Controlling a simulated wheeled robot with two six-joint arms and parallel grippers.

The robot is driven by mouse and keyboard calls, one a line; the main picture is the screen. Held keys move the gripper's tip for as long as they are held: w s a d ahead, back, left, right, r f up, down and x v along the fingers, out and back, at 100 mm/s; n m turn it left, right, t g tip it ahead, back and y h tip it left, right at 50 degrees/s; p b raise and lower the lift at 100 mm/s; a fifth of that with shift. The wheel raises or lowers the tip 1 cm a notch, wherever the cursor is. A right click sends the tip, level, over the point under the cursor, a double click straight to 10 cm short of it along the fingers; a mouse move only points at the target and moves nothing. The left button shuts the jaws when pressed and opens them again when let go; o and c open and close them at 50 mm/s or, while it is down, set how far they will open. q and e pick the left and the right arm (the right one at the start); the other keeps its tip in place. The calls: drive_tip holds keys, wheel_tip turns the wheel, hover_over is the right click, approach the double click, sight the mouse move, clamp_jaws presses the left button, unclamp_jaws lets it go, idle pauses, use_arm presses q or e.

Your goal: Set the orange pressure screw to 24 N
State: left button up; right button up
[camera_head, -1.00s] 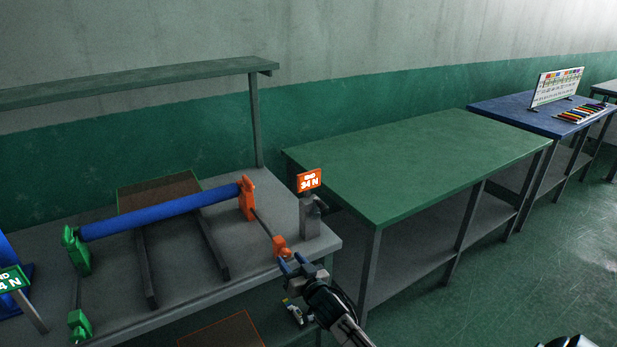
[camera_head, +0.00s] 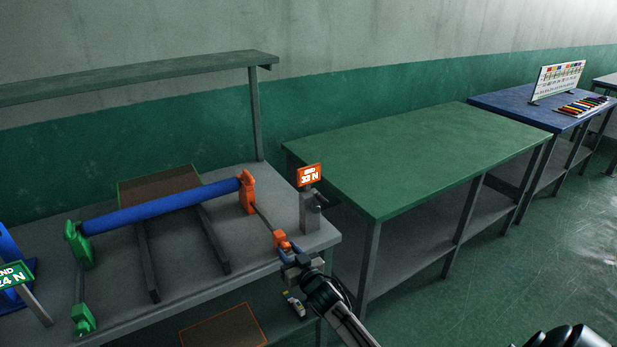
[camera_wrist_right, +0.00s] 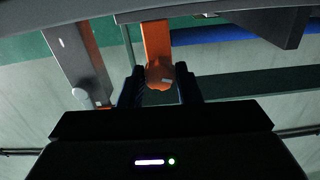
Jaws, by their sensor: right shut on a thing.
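The orange pressure screw (camera_head: 281,240) sits at the front right edge of the grey bench. In the right wrist view its rounded orange knob (camera_wrist_right: 160,74) lies between the two dark fingers. My right gripper (camera_head: 290,253) is shut on it. The orange display (camera_head: 310,175) on a grey post shows a small number that looks like 33 N, though its digits are hard to read. A green display (camera_head: 14,275) at the left reads 24 N. My left gripper is not in view.
A blue roller (camera_head: 160,208) spans between orange and green brackets on the grey bench (camera_head: 190,292). The display's grey post (camera_head: 309,212) stands close beside the right gripper. A bare green table (camera_head: 420,160) is to the right, with a blue table (camera_head: 515,112) beyond.

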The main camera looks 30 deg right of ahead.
drive_tip(key=shift+n, duration=0.8)
drive_tip(key=shift+n, duration=0.8)
drive_tip(key=shift+n, duration=1.8)
drive_tip(key=n, duration=0.3)
drive_tip(key=shift+p, duration=0.3)
